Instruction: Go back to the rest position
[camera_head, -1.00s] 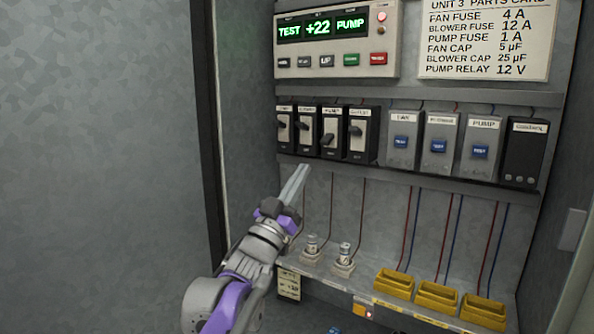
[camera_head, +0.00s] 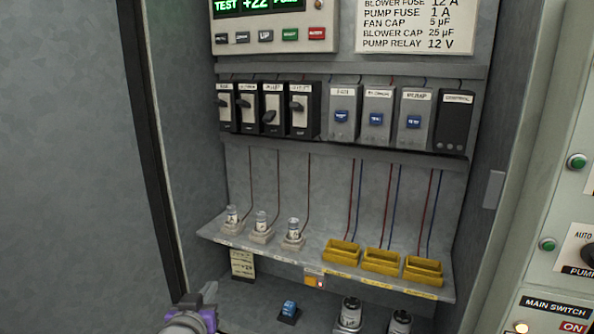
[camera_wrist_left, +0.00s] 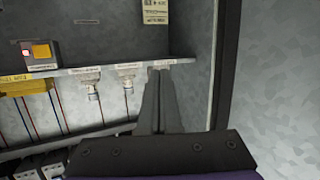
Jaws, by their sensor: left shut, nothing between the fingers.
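My left gripper (camera_head: 208,291) is at the bottom left of the head view, only its top part showing, low in front of the cabinet and below the fuse shelf (camera_head: 215,235). In the left wrist view its fingers (camera_wrist_left: 159,75) are together and empty. That view is upside down, and the fingertips overlap the shelf edge (camera_wrist_left: 185,64) in the picture. I cannot tell how far apart they are. My right gripper is in neither view.
Three fuses (camera_head: 261,222) stand in holders on the shelf, beside yellow trays (camera_head: 341,251). Switches (camera_head: 247,109) and relays (camera_head: 377,115) line the rail above. A blue part (camera_head: 289,308) and two silver cans (camera_head: 350,315) are below. The cabinet's left edge (camera_head: 150,150) is near my arm.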

